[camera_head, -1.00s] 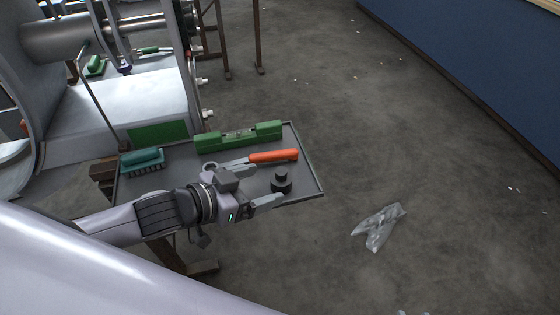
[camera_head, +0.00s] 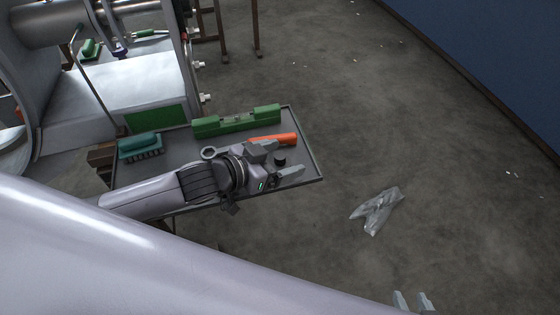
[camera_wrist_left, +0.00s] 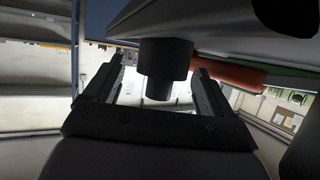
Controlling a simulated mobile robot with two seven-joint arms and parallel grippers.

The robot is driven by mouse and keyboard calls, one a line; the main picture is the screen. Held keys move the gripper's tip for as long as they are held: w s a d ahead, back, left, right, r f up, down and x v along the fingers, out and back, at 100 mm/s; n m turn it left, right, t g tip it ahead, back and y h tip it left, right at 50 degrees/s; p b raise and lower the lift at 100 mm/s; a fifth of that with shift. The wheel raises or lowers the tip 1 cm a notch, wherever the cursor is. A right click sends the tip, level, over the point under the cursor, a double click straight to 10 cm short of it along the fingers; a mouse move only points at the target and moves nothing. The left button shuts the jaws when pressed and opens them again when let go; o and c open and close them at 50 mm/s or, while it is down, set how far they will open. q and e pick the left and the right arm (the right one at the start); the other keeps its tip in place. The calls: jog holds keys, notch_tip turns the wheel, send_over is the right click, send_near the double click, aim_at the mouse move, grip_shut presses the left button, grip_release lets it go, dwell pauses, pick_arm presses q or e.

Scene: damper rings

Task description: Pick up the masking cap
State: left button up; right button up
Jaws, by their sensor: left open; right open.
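The masking cap, a small black stepped cylinder (camera_head: 280,160), is near the right end of the grey tray (camera_head: 308,168). My left gripper (camera_head: 278,163) is open, with one finger on each side of the cap. In the left wrist view the dark cap (camera_wrist_left: 166,58) shows between the two spread fingers, with gaps visible at its sides. The gripper hides the cap's lower part in the head view.
An orange-handled wrench (camera_head: 272,139) lies just behind the left gripper, partly covered by it. A plastic bag (camera_head: 376,210) lies on the floor.

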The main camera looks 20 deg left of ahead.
pick_arm(q)
jog(key=shift+c, duration=0.3)
jog(key=c, duration=1)
jog(key=shift+c, duration=0.2)
